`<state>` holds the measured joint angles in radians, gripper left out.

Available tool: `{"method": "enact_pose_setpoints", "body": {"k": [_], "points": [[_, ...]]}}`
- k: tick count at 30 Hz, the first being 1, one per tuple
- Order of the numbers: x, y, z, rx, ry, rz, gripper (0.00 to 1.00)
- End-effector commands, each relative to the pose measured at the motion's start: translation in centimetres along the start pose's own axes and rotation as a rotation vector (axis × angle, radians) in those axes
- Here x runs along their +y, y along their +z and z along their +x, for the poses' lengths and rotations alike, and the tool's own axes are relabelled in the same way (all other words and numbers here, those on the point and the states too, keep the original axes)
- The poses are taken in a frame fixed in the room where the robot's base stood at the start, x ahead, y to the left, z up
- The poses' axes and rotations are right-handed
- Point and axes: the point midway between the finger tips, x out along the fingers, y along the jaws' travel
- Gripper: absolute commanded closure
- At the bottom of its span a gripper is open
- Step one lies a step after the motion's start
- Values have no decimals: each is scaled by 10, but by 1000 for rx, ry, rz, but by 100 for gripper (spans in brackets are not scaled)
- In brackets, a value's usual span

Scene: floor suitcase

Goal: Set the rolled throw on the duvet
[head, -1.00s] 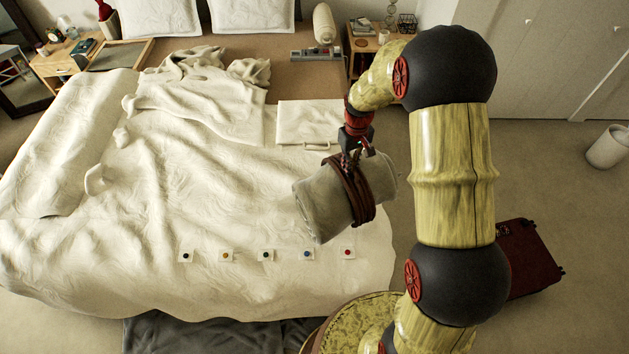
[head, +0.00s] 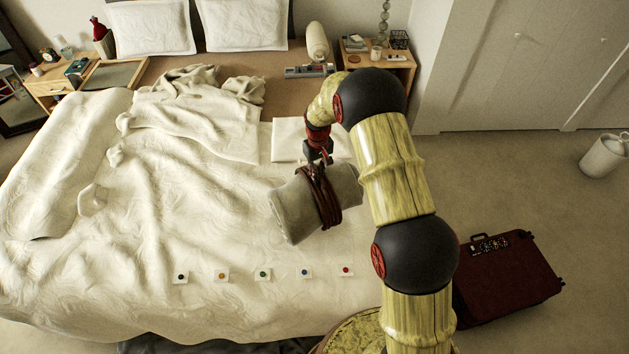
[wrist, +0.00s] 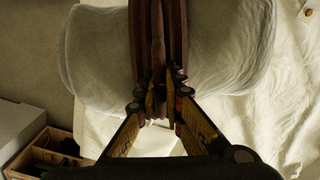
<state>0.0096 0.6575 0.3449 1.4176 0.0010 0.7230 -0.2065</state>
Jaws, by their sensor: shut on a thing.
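The rolled throw (head: 287,212) is a thick pale grey-beige roll bound with dark brown straps (head: 323,198). My gripper (head: 317,167) is shut on the straps at the top of the roll, and the roll hangs below it, slightly tilted. The wrist view shows the fingers (wrist: 160,98) closed around the strap handle, with the throw (wrist: 100,60) behind. The white, wrinkled duvet (head: 150,230) covers most of the bed. The throw is over the duvet's right part; I cannot tell whether its underside touches.
Several small cards with coloured dots (head: 263,274) lie in a row along the duvet's near edge. A folded white piece (head: 290,138) lies behind the throw. A dark red suitcase (head: 505,280) is on the floor at right. The duvet's middle is mostly clear.

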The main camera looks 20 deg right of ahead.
Motion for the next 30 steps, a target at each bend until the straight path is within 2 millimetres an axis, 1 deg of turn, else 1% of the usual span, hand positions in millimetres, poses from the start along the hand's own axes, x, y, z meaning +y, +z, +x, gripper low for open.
{"method": "enact_pose_setpoints", "body": {"k": [1,3,11,18,30], "points": [[-1,-5,3,3,1,-1,100],[-2,-8,7,3,1,-1,100],[-5,-16,16,4,1,-1,100],[-5,-16,44,2,0,0,100],[-5,-17,49,4,1,0,100]]}}
